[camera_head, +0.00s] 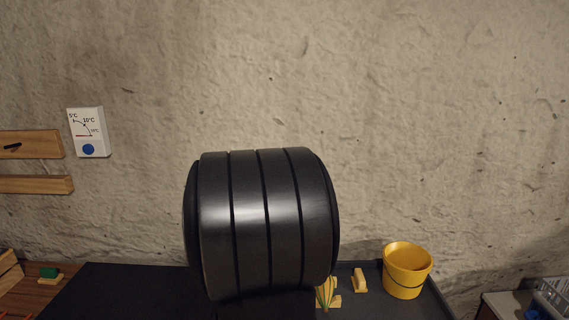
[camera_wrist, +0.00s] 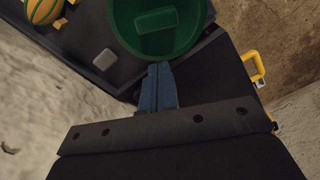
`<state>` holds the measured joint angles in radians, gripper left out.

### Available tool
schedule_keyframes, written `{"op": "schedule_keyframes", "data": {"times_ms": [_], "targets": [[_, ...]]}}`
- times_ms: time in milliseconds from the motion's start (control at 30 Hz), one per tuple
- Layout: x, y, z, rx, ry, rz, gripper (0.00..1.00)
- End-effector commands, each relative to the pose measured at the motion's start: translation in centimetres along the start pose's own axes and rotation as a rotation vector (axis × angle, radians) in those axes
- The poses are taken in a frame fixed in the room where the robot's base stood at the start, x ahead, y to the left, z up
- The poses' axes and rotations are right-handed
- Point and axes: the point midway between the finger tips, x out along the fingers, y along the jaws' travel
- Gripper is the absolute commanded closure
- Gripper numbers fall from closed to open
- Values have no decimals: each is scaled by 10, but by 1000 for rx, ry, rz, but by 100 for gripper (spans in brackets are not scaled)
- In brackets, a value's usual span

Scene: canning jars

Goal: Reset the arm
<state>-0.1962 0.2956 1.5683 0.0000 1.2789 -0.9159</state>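My gripper (camera_wrist: 159,72) shows in the wrist view as two blue fingers lying side by side, shut with nothing seen between them. Its tips are at the near rim of a green bucket (camera_wrist: 124,28), seen from above; I cannot tell whether they touch it. A green block (camera_wrist: 157,19) lies inside the bucket. In the head view a large dark part of my own arm fills the middle and hides much of the black table (camera_head: 120,290); my gripper does not show there.
A grey block (camera_wrist: 105,59) and a yellow-green striped thing (camera_wrist: 42,10) lie beside the green bucket. A yellow bucket (camera_head: 406,272) and yellow block (camera_head: 359,280) stand on the table's right. A dial box (camera_head: 88,132) and wooden rails (camera_head: 32,144) are on the rough wall.

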Motion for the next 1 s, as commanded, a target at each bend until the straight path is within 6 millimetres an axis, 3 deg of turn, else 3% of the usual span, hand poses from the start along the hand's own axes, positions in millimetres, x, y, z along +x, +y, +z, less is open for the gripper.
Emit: {"op": "schedule_keyframes", "data": {"times_ms": [467,1000], "targets": [[43,-7,-88,-162,0,0,100],[98,-35,-176,-330,0,0,100]]}}
